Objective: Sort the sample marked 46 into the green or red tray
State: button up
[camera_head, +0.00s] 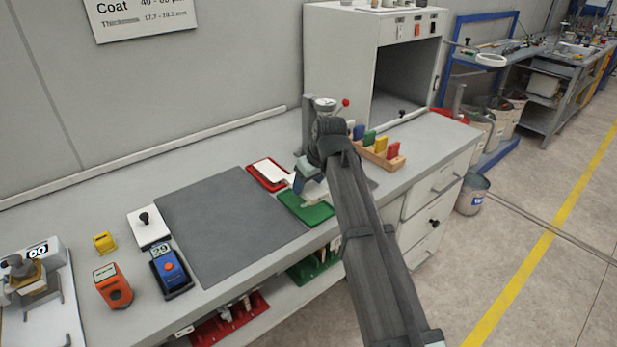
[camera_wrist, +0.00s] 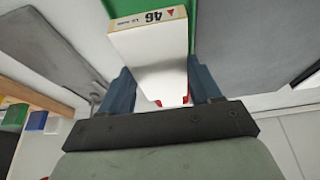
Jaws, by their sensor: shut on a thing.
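The sample (camera_wrist: 152,55) is a white panel with a cream label reading 46 and a small red triangle. My gripper (camera_wrist: 160,68) is shut on it, with a blue finger on each side. In the head view, my gripper (camera_head: 301,182) is low over the green tray (camera_head: 318,216). The green tray also shows behind the panel's labelled end in the wrist view (camera_wrist: 200,12). I cannot tell whether the panel touches the tray. The red tray (camera_head: 255,171) lies just behind and left, with a white panel (camera_head: 270,173) on it.
A dark grey mat (camera_head: 230,220) covers the bench to the left. A wooden rack (camera_head: 375,157) with coloured blocks stands right of my arm. A blue gauge (camera_head: 170,270), an orange device (camera_head: 113,286) and a white plate with a black knob (camera_head: 148,226) are at the left.

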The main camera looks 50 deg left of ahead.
jog(key=shift+f, duration=2.25)
jog(key=o, duration=1.1)
jog(key=shift+o, duration=0.2)
jog(key=shift+r, duration=0.1)
jog(key=shift+r, duration=3.4)
